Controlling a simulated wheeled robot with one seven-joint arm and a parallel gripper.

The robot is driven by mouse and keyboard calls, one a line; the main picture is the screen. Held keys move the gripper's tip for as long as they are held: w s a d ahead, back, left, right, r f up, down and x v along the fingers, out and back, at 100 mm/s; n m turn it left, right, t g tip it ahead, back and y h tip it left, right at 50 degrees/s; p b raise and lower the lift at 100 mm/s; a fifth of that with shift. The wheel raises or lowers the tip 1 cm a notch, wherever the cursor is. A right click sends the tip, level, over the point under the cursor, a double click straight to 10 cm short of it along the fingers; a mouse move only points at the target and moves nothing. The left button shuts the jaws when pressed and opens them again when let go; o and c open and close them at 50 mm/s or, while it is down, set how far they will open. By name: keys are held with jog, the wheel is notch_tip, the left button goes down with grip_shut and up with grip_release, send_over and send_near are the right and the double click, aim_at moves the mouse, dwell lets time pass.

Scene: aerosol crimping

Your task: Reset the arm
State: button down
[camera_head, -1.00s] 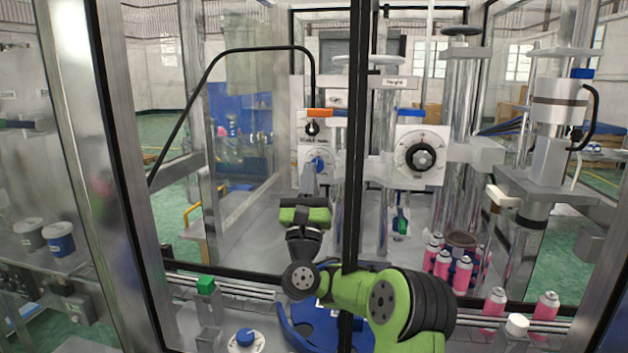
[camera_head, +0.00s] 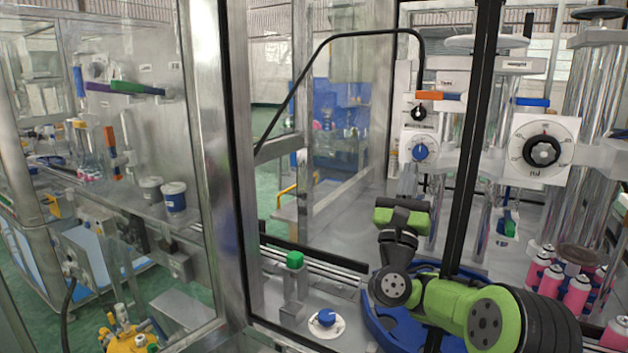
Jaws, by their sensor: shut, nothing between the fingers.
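My gripper (camera_head: 408,180) is small and grey in the picture, just below the dial with the blue knob (camera_head: 420,152). It is shut with nothing held. Whether its tips touch the dial panel cannot be told from this view.
A second dial (camera_head: 542,152) is at the right. Several pink cans (camera_head: 577,292) stand at the lower right. A blue ring-shaped table (camera_head: 382,332) lies under my arm. A green button (camera_head: 295,260) and a blue knob (camera_head: 327,318) are left of it. Metal frame posts (camera_head: 210,150) stand nearby.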

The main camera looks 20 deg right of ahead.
jog(key=w+a+r+n+t+y+p, duration=0.1)
jog(key=w+a+n+t+y, duration=0.15)
jog(key=a+n+y, duration=0.95)
jog(key=w+a+r+n+t+y, duration=0.1)
jog(key=w+a+n+t+y, duration=0.15)
jog(key=a+n+y, duration=0.9)
jog(key=s+a+f+n+g+y+p, duration=0.1)
jog(key=s+a+f+n+g+y, duration=0.15)
jog(key=a+n+g, duration=0.35)
jog(key=s+a+f+n+g+y+p, duration=0.1)
jog(key=a+f+n, duration=0.3)
jog(key=n, duration=0.3)
jog(key=s+d+f+n+g+h, duration=0.2)
jog(key=s+f, duration=0.3)
jog(key=s, duration=0.4)
jog(key=s+d+f+n+g+h+p, duration=0.1)
jog(key=s+d+f+n+g+h, duration=0.1)
jog(key=s+f+g, duration=0.3)
jog(key=s+d+f+n+g+h+p, duration=0.1)
jog(key=s+d+f+n+g+h, duration=0.2)
jog(key=s, duration=1)
jog(key=shift+d+f+g+h, duration=0.4)
jog(key=shift+d+f+g, duration=0.15)
jog(key=shift+f, duration=0.35)
jog(key=shift+d, duration=0.1)
